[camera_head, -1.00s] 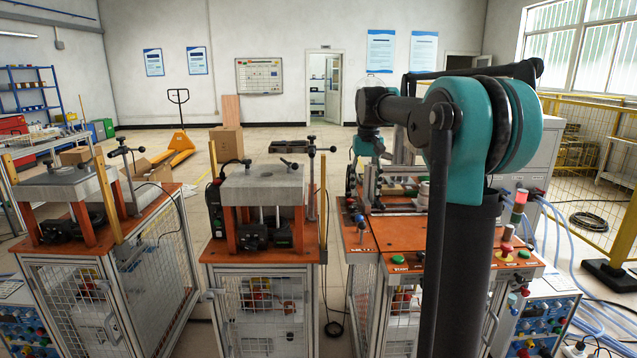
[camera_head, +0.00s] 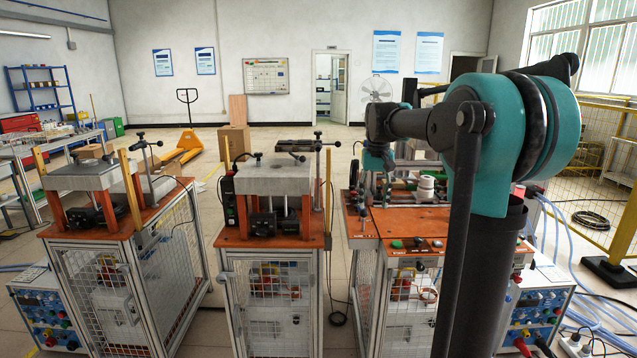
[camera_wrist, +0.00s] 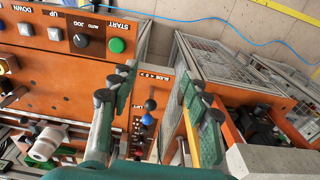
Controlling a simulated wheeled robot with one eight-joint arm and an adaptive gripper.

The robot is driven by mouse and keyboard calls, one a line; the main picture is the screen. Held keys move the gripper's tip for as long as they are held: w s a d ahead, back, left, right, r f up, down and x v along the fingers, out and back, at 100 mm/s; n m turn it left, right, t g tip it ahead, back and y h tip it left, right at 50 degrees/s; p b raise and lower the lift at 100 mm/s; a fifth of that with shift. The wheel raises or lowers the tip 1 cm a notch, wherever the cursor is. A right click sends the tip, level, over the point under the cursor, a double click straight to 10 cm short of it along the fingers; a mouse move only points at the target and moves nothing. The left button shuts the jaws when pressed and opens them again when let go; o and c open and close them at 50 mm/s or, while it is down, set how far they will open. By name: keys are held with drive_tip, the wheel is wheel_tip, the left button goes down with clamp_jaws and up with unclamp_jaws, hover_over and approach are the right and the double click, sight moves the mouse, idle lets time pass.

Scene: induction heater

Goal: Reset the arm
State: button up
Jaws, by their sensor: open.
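My gripper (camera_wrist: 157,78) is open and empty in the wrist view, its two green fingers with black pads spread apart. Between and beyond the fingers lie the orange top of a workstation and a small control panel (camera_wrist: 148,110) with blue and black knobs. In the head view my teal and black arm stands at the right, bent over the right workstation (camera_head: 408,222). The teal wrist end hangs down near that station's left back part. The fingers are too small there to tell apart. Contact with the station cannot be seen.
A middle station (camera_head: 268,180) and a left station (camera_head: 85,175) have grey plates on orange posts. A white round part (camera_head: 427,186) stands on the right station. Blue hoses (camera_head: 560,290) run along the right floor. A yellow pallet truck (camera_head: 186,150) is behind.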

drive_tip(key=s+d+f+t, duration=0.2)
drive_tip(key=s+f+t, duration=0.1)
drive_tip(key=s+f, duration=2.2)
drive_tip(key=shift+s+d+t, duration=0.3)
drive_tip(key=shift+s+d, duration=0.05)
drive_tip(key=shift+s, duration=0.85)
